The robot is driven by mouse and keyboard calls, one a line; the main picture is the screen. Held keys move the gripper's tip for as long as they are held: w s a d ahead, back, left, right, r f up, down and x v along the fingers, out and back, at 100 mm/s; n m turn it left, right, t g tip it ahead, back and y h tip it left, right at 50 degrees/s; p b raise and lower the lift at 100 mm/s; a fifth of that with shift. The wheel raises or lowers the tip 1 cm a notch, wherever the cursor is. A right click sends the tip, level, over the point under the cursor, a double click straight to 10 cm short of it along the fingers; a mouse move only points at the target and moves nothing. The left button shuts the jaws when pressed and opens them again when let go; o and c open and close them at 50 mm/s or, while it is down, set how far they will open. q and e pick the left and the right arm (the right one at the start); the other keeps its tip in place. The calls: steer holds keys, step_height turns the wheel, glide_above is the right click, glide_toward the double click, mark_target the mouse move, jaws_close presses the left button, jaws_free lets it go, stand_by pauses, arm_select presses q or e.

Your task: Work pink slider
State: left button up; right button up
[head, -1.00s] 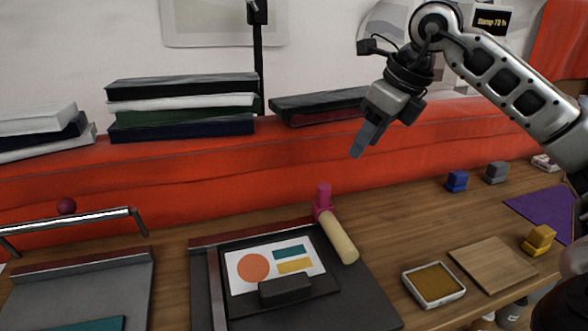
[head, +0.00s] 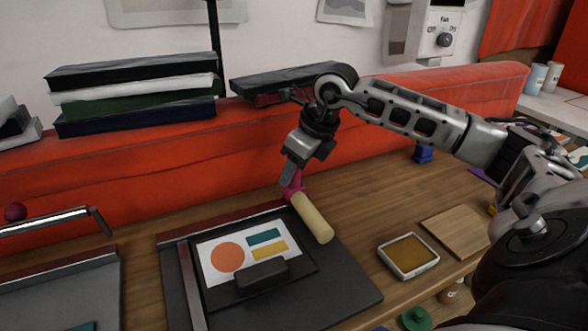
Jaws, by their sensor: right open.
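The pink slider (head: 293,188) stands at the back right of a dark press board (head: 345,287), with a cream cylinder (head: 314,219) reaching forward from it. My right gripper (head: 288,176) points down at the slider, its fingers over the slider's upper part and hiding it. The jaws are open; I cannot tell whether they touch the slider. My left gripper is out of view.
A printed card (head: 224,258) lies on the board under a dark block (head: 261,276). A white tray (head: 408,273) and a wooden square (head: 455,232) lie to the right. Stacked books (head: 135,105) stand behind on a red ledge (head: 130,175).

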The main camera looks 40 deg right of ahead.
steer(key=shift+w+f, duration=0.2)
steer(key=shift+f, duration=0.35)
